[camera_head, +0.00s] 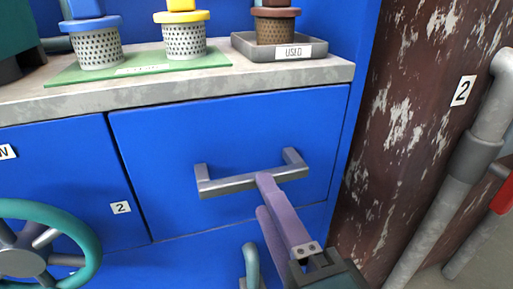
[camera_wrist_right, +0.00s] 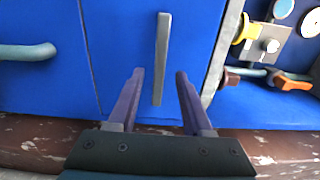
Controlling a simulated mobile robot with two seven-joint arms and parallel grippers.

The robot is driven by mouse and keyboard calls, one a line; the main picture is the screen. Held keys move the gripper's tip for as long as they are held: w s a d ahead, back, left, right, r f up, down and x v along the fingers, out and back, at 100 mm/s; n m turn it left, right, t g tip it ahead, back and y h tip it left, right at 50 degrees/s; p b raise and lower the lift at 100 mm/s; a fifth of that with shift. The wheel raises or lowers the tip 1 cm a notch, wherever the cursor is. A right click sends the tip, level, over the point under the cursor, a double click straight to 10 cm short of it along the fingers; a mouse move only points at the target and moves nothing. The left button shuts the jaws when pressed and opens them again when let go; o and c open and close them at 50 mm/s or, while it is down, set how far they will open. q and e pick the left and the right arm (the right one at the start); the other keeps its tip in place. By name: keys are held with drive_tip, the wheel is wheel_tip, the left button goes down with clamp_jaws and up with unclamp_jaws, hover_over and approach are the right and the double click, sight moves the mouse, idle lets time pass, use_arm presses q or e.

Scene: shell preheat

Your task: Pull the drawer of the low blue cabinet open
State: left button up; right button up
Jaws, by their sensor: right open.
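The low blue cabinet's drawer (camera_head: 170,145) has a flat blue front that sits flush and closed under the grey worktop. Its grey bar handle (camera_head: 230,184) runs across the front. My right gripper (camera_head: 264,194) is open at the handle, with one purple finger over the bar's right part and the other below it. In the right wrist view the handle (camera_wrist_right: 162,60) stands upright in the picture, in the gap between the two open fingers (camera_wrist_right: 159,74). Neither finger visibly presses on it. My left gripper is out of view.
On the worktop (camera_head: 190,88) stand perforated cups on a green mat (camera_head: 70,76) and one in a grey "USED" tray (camera_head: 318,48). A teal handwheel (camera_head: 90,235) is at lower left. A rusty wall (camera_head: 385,130) and grey pipe (camera_head: 470,160) bound the right.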

sight(226, 125)
drive_tip(key=b+x, duration=0.1)
drive_tip(key=x, duration=0.4)
drive_tip(key=shift+w+a, duration=0.1)
drive_tip(key=shift+w, duration=0.1)
clamp_jaws()
idle(1.2)
